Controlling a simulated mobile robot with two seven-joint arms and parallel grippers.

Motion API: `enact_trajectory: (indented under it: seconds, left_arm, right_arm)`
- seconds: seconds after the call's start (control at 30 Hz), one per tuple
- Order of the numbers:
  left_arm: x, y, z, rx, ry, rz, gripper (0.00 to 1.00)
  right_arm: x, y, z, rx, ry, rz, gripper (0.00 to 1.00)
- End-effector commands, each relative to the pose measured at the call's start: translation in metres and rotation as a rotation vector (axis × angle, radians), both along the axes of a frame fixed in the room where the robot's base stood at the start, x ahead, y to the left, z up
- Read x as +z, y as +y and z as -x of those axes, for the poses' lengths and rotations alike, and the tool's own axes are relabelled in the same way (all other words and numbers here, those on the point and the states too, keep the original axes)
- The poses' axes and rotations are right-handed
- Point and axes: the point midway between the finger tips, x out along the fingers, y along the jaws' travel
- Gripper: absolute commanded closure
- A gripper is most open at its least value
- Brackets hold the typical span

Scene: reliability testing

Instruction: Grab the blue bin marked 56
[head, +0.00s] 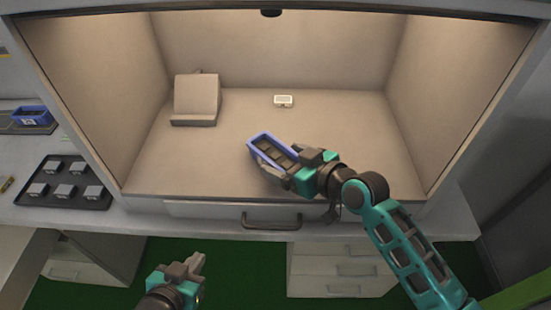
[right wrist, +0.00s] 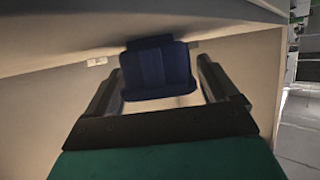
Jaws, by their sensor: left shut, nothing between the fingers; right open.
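A blue bin with dark dividers (head: 262,141) sits on the floor of the lit cabinet, near its front middle. No number can be read on it. My right gripper (head: 275,166) is open at this bin. In the right wrist view the blue bin (right wrist: 158,66) shows between the two spread fingers; I cannot tell whether they touch it. A second blue bin (head: 32,114) with a small white label stands at the far left, its marking too small to read. My left gripper (head: 195,263) is shut and empty, low in front of the bench.
A beige angled block (head: 196,99) stands at the cabinet's left, and a small white device (head: 284,101) lies further back. A black tray (head: 62,183) with several grey pieces lies on the left bench. The cabinet floor's right side is clear. A drawer handle (head: 271,220) is below the cabinet.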

Motion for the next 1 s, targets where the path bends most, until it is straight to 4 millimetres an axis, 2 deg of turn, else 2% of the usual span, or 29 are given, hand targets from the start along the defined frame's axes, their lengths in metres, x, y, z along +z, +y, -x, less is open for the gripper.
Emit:
enact_trajectory:
  seconds: [0.2,0.47,1.0]
  left_arm:
    - [-0.0029,-0.0002,0.0001,0.000,0.000,0.000,1.00]
    - [-0.0027,-0.0003,0.0002,-0.001,0.000,0.001,1.00]
    - [-0.0028,-0.0003,0.0004,-0.001,0.001,0.000,1.00]
  right_arm:
    - [-0.0082,0.0139,-0.0147,-0.001,-0.001,0.000,0.13]
    - [-0.0087,0.0146,-0.0152,-0.001,-0.001,0.001,0.14]
    - [-0.0089,0.0142,-0.0150,-0.001,0.000,0.002,0.65]
